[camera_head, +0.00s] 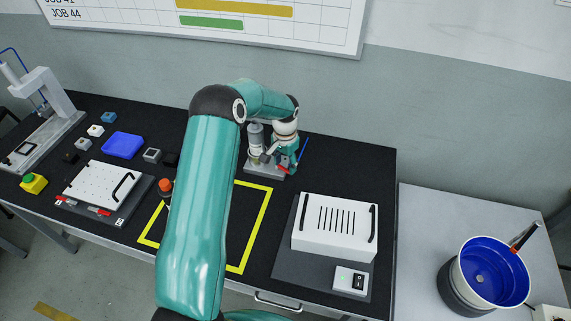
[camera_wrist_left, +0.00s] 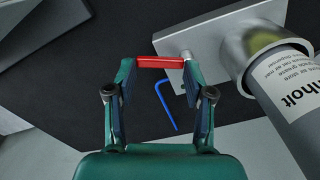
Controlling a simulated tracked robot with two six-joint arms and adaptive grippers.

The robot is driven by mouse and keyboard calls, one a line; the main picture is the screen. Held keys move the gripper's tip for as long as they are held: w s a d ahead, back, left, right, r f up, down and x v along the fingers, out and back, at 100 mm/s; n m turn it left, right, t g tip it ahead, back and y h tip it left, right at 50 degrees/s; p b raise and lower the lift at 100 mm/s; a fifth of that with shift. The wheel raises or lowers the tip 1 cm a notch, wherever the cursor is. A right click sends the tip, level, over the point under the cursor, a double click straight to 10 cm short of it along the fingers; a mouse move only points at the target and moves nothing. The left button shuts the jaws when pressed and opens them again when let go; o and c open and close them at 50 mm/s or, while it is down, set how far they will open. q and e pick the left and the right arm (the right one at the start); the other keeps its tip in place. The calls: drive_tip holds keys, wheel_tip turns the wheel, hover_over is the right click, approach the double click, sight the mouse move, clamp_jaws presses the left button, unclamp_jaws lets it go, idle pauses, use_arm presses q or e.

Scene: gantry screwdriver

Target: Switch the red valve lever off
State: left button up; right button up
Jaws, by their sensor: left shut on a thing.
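The red valve lever (camera_wrist_left: 160,62) lies across between the two fingertips of my left gripper (camera_wrist_left: 160,70) in the left wrist view. The gripper is shut on it, one finger at each end. A metal pivot shows just beside the lever's right end. In the head view the lever (camera_head: 284,169) is a small red spot low on the valve unit, and my left gripper (camera_head: 290,160) is right at it, partly hidden by my wrist. The grey cylinder (camera_wrist_left: 300,90) with a printed label belongs to this unit. My right gripper is not in view.
A blue hex key (camera_wrist_left: 165,105) lies close by the lever. A white vented box (camera_head: 335,228) with a switch stands at the front right. A blue tray (camera_head: 123,145) and several small blocks lie left. Yellow tape (camera_head: 262,215) marks a mostly clear area.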

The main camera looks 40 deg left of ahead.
use_arm(q)
drive_tip(key=shift+s+d+f+b, duration=0.1)
drive_tip(key=shift+f+b, duration=0.3)
drive_tip(key=shift+f, duration=0.1)
drive_tip(key=n+b, duration=0.3)
drive_tip(key=shift+w+f+b, duration=0.3)
drive_tip(key=shift+w+b, duration=0.05)
drive_tip(key=shift+w+a+r+n+b, duration=0.1)
drive_tip(key=shift+r+n+b, duration=0.1)
drive_tip(key=shift+n, duration=0.3)
drive_tip(key=shift+w+a+r+n+b, duration=0.1)
drive_tip(key=shift+n+b, duration=0.05)
drive_tip(key=shift+n, duration=0.35)
drive_tip(key=o, duration=1.2)
drive_tip(key=shift+c, duration=0.2)
drive_tip(key=shift+a+r, duration=0.1)
